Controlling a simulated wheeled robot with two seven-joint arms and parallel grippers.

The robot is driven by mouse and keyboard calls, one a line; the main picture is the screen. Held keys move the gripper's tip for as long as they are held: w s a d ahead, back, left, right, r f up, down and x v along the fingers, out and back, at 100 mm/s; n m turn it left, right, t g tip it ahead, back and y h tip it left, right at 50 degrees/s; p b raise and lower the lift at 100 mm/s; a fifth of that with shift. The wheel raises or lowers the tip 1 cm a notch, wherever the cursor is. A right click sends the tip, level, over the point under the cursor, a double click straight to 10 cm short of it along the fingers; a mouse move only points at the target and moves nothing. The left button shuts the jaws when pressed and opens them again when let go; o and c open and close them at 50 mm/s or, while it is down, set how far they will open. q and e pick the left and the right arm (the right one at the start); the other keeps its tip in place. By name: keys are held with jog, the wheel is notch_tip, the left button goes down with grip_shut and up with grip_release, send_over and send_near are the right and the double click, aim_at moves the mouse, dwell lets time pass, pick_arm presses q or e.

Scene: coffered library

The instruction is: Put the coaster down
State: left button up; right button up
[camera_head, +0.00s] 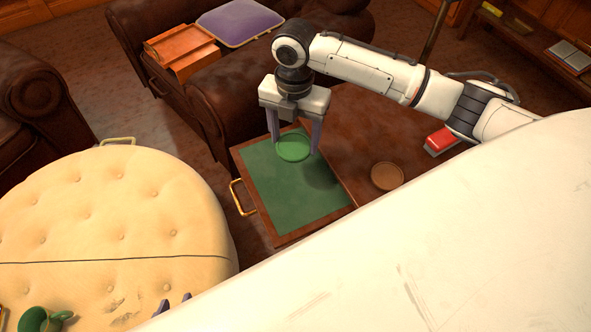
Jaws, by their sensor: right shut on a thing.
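My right gripper (294,144) points down with its two fingers on either side of a round green coaster (293,149), shut on it. The coaster looks level and is held above a green-lined wooden surface (275,187) with a brass handle. A dark shadow lies on the green lining to the right of the coaster. My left gripper (175,302) shows only its two fingertips, apart, at the bottom over the cream ottoman; the rest is hidden behind a large white part of me.
A round brown coaster (387,176) and a red object (440,141) lie on the brown wooden tabletop (350,135). A leather armchair (215,95) stands behind.

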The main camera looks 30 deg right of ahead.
jog(key=shift+d+f+n, duration=0.15)
jog(key=shift+f+n, duration=0.45)
jog(key=shift+n, duration=0.1)
jog(key=b, duration=0.1)
send_over(296, 172)
notch_tip(296, 172, down, 6)
jog(key=shift+r, duration=0.25)
jog(key=shift+f+b, duration=0.7)
jog(key=shift+f, duration=1.6)
jog(key=o, duration=1.1)
jog(key=shift+f, duration=0.1)
jog(key=shift+c, duration=0.2)
